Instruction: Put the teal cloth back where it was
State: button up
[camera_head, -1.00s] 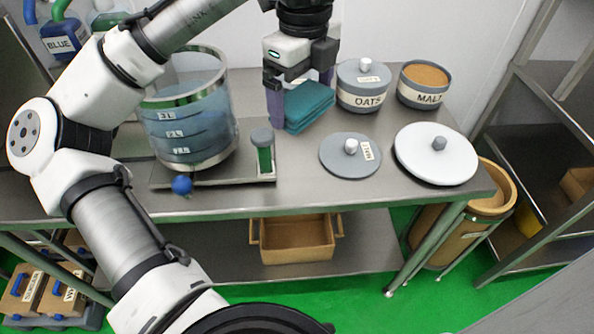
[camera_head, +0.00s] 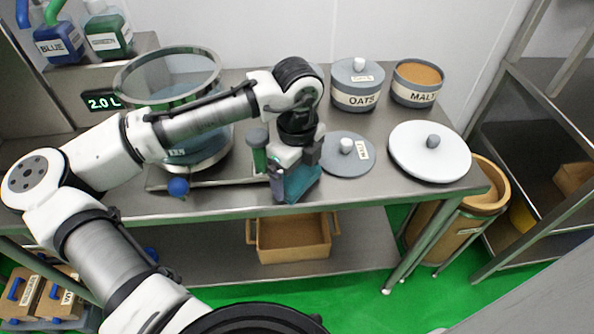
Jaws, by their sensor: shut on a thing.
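The teal cloth (camera_head: 302,184) is a folded bundle at the front edge of the steel counter, left of the grey MALT lid. My gripper (camera_head: 287,180) points down over it and is shut on it. Part of the cloth is hidden behind the fingers. I cannot tell whether the cloth touches the counter top or hangs just above it.
The grey lid (camera_head: 347,154) lies close on the right, with the OATS jar (camera_head: 356,86), open MALT jar (camera_head: 415,84) and white lid (camera_head: 430,151) beyond. The glass vessel (camera_head: 172,75) with its blue-knobbed tap (camera_head: 178,187) and a green cylinder (camera_head: 258,150) stand on the left. The back middle is partly hidden by my arm.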

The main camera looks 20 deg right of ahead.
aim_at(297, 173)
jog(key=shift+f, duration=0.25)
jog(key=shift+f, duration=0.2)
jog(key=o, duration=0.7)
jog(key=shift+c, duration=0.2)
jog(key=shift+r, duration=0.1)
notch_tip(297, 173, up, 12)
jog(key=shift+r, duration=0.15)
